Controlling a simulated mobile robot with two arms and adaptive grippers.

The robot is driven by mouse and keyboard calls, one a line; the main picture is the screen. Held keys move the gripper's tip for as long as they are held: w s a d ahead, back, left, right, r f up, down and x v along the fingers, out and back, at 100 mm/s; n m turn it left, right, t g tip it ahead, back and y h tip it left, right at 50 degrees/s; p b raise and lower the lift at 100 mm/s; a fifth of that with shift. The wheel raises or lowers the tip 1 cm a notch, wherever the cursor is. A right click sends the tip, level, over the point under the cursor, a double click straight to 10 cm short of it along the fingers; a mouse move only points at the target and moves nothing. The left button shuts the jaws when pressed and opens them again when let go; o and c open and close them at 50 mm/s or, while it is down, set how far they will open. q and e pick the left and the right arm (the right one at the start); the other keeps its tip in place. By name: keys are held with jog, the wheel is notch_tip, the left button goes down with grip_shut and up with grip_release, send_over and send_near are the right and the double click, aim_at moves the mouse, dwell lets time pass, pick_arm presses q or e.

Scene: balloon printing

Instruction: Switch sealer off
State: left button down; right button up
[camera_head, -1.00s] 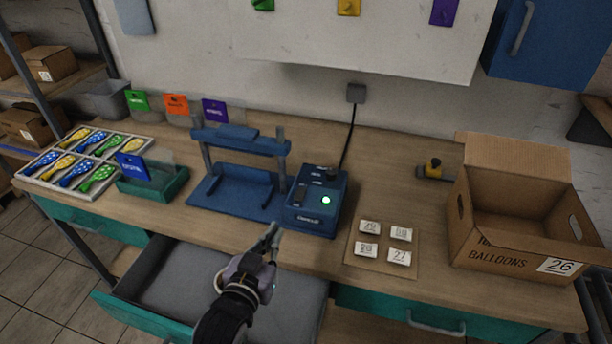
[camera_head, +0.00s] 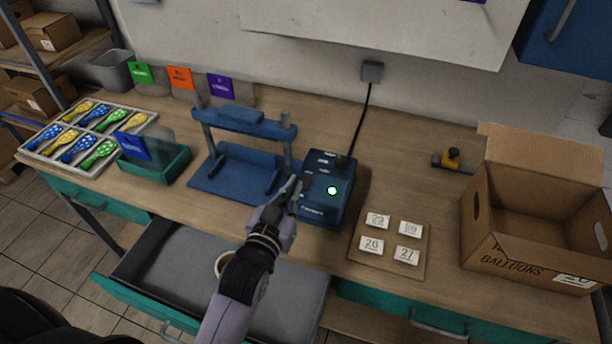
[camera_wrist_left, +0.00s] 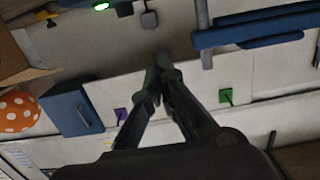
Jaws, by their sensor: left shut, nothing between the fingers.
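The sealer is a blue frame press (camera_head: 236,172) with a blue control box (camera_head: 328,180) on its right side. A round light on the box glows green-white in the head view, and a green glow shows at the top of the left wrist view (camera_wrist_left: 101,6). My left gripper (camera_head: 294,187) is at the left front edge of the control box, its fingers closed together and empty. It covers part of the box's left side, and I cannot tell whether it touches it. In the left wrist view the fingertips (camera_wrist_left: 162,72) meet. My right gripper is not in view.
An open drawer (camera_head: 190,268) is below my left arm. A board with number cards (camera_head: 418,238) lies right of the sealer, then a cardboard box (camera_head: 525,262). A green holder (camera_head: 172,166) and a balloon tray (camera_head: 38,160) stand left. A cable (camera_head: 360,125) runs to the wall.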

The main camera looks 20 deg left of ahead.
pick_arm(q)
jog(key=p, duration=0.2)
send_over(306, 188)
jog(key=shift+s+f, duration=0.2)
jog(key=shift+s, duration=0.2)
jog(key=f, duration=0.2)
jog(key=shift+w+f, duration=0.3)
jog(key=shift+w, duration=0.1)
jog(key=shift+f, duration=0.85)
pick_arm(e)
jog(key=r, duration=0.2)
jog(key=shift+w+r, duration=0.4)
pick_arm(q)
jog(key=shift+f, duration=0.1)
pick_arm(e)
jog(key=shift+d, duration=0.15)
